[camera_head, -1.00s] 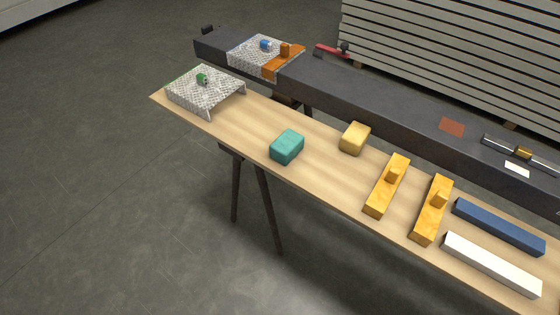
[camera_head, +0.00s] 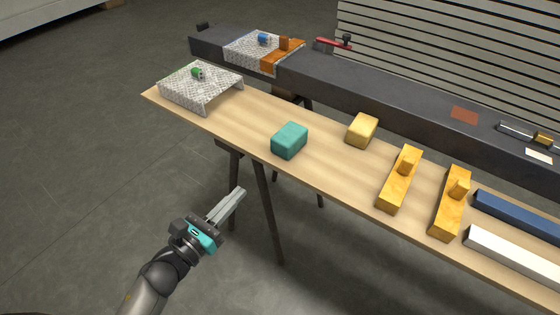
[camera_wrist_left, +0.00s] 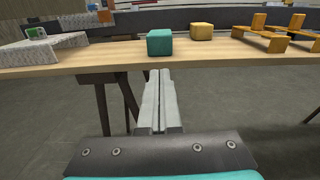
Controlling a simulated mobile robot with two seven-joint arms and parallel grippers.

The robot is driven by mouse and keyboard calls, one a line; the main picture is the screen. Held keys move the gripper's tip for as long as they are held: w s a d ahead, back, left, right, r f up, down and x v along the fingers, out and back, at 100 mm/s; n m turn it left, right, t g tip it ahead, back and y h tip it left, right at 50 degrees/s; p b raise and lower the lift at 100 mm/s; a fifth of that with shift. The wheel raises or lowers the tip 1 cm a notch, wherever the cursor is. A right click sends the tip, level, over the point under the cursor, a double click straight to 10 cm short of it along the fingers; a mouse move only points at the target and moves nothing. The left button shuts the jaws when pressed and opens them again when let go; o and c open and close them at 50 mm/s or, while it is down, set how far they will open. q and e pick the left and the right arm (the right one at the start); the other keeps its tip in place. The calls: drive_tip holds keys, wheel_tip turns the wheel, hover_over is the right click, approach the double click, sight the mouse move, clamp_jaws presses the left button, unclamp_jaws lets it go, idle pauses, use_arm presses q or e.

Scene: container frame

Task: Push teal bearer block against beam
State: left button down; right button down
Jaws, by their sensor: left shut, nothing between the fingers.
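The teal bearer block (camera_head: 289,140) sits on the wooden bench near its front edge. It also shows in the left wrist view (camera_wrist_left: 160,43), beyond my fingers. The dark grey beam (camera_head: 385,92) runs along behind the bench, and bare wood lies between block and beam. My left gripper (camera_head: 239,194) is shut and empty. It is in front of the bench, apart from the teal block and to its lower left in the head view. In the left wrist view its closed fingers (camera_wrist_left: 159,78) point towards the block. My right gripper is not in view.
A yellow block (camera_head: 362,130) is right of the teal one. Two orange handled pieces (camera_head: 400,180), a blue bar (camera_head: 520,215) and a white bar (camera_head: 510,252) lie further right. A perforated metal cover (camera_head: 200,86) stands at the bench's left end.

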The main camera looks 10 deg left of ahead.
use_arm(q)
approach(280, 150)
drive_tip(key=shift+m, duration=0.3)
drive_tip(key=x, duration=0.5)
drive_tip(key=shift+w+r+b, duration=0.1)
drive_tip(key=shift+w+b, duration=0.1)
drive_tip(key=shift+b, duration=0.1)
drive_tip(key=shift+x, duration=0.8)
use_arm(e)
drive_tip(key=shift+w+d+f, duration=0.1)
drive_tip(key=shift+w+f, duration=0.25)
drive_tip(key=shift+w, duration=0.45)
